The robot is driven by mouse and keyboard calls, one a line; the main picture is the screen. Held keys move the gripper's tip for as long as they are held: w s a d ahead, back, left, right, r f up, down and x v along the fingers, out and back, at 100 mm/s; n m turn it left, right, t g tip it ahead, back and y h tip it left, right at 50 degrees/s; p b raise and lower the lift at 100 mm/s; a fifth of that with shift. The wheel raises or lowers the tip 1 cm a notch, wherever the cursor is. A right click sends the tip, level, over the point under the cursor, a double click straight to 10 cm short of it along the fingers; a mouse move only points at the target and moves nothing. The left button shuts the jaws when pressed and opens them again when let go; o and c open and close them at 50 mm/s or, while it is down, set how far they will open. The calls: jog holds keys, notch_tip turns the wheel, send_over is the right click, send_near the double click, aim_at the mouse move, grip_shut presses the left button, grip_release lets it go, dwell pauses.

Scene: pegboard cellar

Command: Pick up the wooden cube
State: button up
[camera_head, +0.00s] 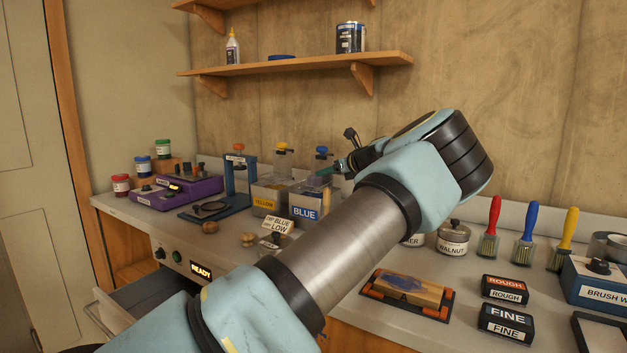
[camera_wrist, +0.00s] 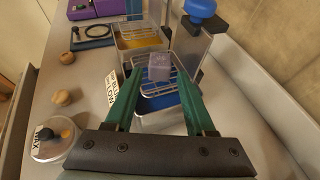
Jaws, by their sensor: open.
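A small greyish-lavender cube (camera_wrist: 159,66), the only cube I see, sits on or just above a wire rack (camera_wrist: 150,88) over the blue dip tank (camera_wrist: 163,102). Its wood grain cannot be made out. My gripper (camera_wrist: 159,80) is open, with one green finger on each side of the cube in the picture. I cannot tell whether the fingertips are level with the cube or above it. In the head view my gripper (camera_head: 330,172) is small and partly hidden by my arm, above the tank labelled BLUE (camera_head: 305,210). I cannot make out the cube there.
The tank labelled YELLOW (camera_head: 265,200) stands beside the blue one. Round wooden knobs (camera_head: 209,227) and a lidded jar (camera_wrist: 55,140) are on the bench. A blue-topped post (camera_wrist: 200,8) rises close to the tanks. The wall is behind. A drawer (camera_head: 150,295) stands open below.

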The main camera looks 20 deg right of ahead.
aim_at(315, 177)
jog(key=x, duration=0.3)
jog(key=shift+w+p, duration=0.1)
jog(key=shift+p, duration=0.25)
jog(key=p+x, duration=0.2)
jog(key=x, duration=0.2)
jog(key=shift+w+a+f, duration=0.1)
jog(key=shift+w+a, duration=0.05)
jog(key=shift+w, duration=0.2)
jog(key=shift+w+f, duration=0.2)
jog(key=shift+w, duration=0.05)
jog(key=shift+c, duration=0.2)
grip_shut()
